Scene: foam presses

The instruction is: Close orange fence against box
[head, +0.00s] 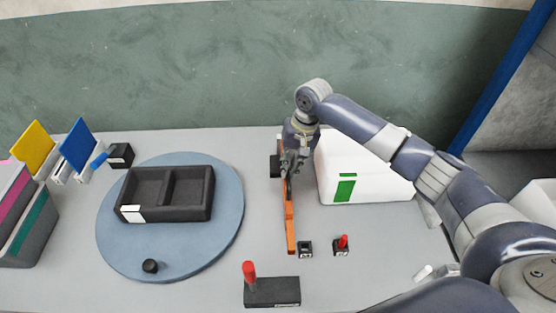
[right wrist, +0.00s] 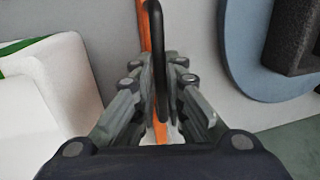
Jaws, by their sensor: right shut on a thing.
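The orange fence (head: 290,228) is a long thin bar that stands on the grey table, left of the white box (head: 385,180). The box has a green mark on its front. In the right wrist view the orange fence (right wrist: 145,38) and the white box (right wrist: 45,85) have a strip of bare table between them. My right gripper (head: 288,168) is over the far part of the fence. Its fingers are shut on the fence's black handle (right wrist: 156,55), which shows in the right wrist view. My left gripper is out of view.
A blue round turntable (head: 225,235) with a black two-compartment tray (head: 207,205) is left of the fence. Coloured panels (head: 77,146) stand far left.

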